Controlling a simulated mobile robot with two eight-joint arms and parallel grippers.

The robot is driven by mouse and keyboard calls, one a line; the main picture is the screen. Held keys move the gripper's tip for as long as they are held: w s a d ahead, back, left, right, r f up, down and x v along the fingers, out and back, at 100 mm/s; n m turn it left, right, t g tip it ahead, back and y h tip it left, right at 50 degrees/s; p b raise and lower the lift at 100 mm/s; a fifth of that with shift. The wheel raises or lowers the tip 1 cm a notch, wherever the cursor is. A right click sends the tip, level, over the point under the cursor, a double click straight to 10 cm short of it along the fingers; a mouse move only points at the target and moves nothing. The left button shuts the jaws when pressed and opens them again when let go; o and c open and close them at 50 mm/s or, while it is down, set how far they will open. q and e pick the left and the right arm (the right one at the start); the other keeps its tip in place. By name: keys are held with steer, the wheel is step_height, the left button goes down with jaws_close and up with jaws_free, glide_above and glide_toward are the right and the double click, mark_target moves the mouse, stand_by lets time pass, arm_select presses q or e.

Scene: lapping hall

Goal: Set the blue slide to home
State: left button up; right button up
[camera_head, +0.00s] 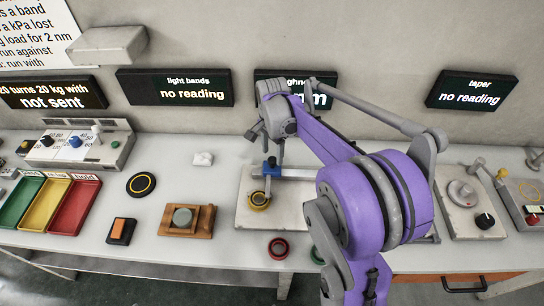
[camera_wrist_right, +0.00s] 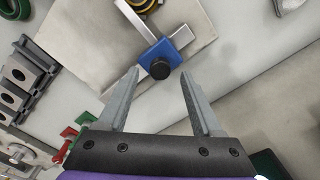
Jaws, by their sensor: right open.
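The blue slide (camera_head: 270,163) sits on a pale metal rail (camera_head: 300,173) above a light stone plate (camera_head: 246,213). In the right wrist view, the blue slide (camera_wrist_right: 178,43) carries a round black knob (camera_wrist_right: 160,69). My right gripper (camera_head: 266,150) is just above the slide in the head view. In the right wrist view, its two fingers (camera_wrist_right: 158,82) are wide apart, with the knob appearing between their tips and nothing held. I cannot tell whether a finger touches the slide. My left gripper is out of view.
A yellow-and-black ring (camera_head: 259,200) lies by the slide. A wooden holder (camera_head: 203,220) with a grey disc, a black-orange switch (camera_head: 121,231) and a red-black ring (camera_head: 278,248) lie nearby. Coloured trays (camera_head: 76,208) are at left; a machine with a dial (camera_head: 461,193) is at right.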

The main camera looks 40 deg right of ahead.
steer(key=shift+f, duration=1.1)
jaws_close()
stand_by(0.7)
